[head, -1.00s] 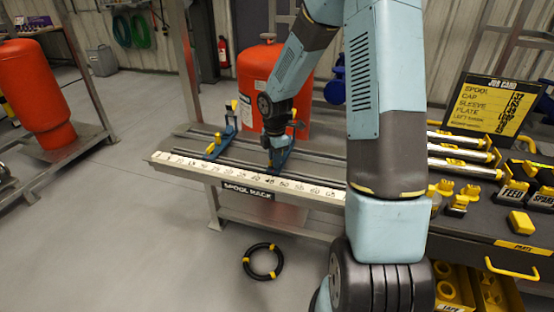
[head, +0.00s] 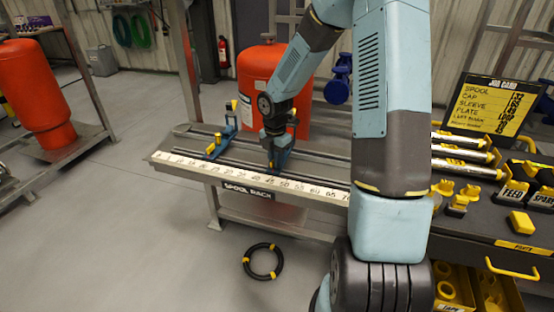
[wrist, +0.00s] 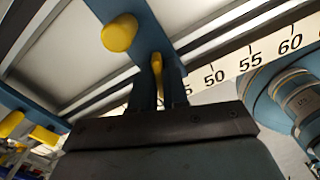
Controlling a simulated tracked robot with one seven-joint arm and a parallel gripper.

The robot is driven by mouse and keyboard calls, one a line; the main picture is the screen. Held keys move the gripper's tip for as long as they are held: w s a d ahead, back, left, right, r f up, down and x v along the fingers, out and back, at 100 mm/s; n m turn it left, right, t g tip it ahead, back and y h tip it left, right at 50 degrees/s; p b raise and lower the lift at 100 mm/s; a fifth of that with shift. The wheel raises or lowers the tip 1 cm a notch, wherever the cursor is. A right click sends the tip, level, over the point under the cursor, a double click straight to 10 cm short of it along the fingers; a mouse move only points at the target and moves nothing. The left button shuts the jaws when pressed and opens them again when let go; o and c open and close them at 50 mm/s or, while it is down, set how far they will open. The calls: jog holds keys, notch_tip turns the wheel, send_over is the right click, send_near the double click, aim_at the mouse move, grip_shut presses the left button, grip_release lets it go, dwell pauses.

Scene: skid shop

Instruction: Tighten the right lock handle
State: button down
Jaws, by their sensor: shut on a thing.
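The spool rack (head: 249,191) carries two blue supports on its rails. The right support (head: 284,157) stands near the middle of the number scale, partly hidden by my gripper (head: 272,143). In the wrist view my gripper (wrist: 158,92) is shut on the yellow right lock handle (wrist: 157,68), against the face of the blue right support (wrist: 141,45). The handle points roughly along the fingers; its lower end is hidden between them. A round yellow knob (wrist: 119,32) sits higher on that support. The left support (head: 224,137) stands further left with yellow parts.
A red tank (head: 258,68) stands behind the rack. At right, a bench holds yellow-capped rods (head: 462,151), small yellow parts and a job card board (head: 495,106). A black ring with yellow bands (head: 263,261) lies on the floor.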

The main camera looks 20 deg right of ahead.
jog(key=shift+s+n, duration=0.1)
jog(key=shift+n, duration=1.6)
jog(key=c, duration=1.2)
grip_release()
jog(key=shift+n, duration=0.3)
jog(key=shift+r, duration=0.15)
jog(key=shift+r, duration=3.35)
